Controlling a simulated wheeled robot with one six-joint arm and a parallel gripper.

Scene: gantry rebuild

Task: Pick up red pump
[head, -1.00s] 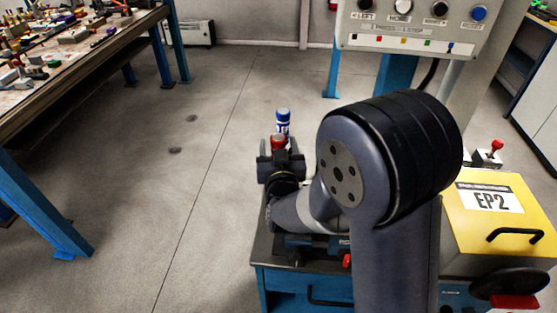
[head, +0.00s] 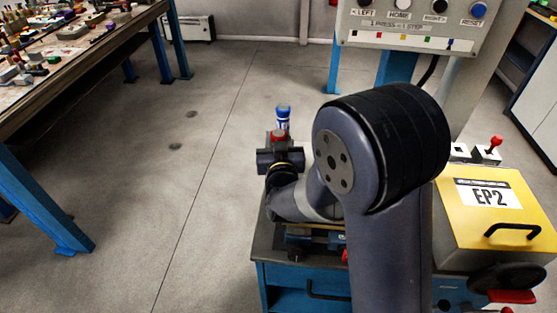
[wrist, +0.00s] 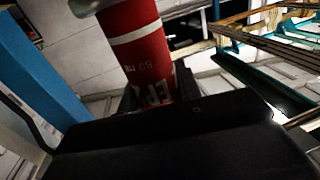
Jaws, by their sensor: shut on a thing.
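The red pump (wrist: 140,45) is a red cylinder with white bands and white lettering. It fills the upper middle of the wrist view, with a grey end at the top left. My gripper (wrist: 157,92) is shut on its lower part, with a dark finger on each side. In the head view, only a small red part of the pump (head: 279,135) shows above my gripper (head: 280,158). My gripper's body hides the rest of it there.
A yellow box labelled EP2 (head: 480,215) and a button panel (head: 415,30) are at right. A cluttered bench (head: 85,50) is at left. The floor between is clear.

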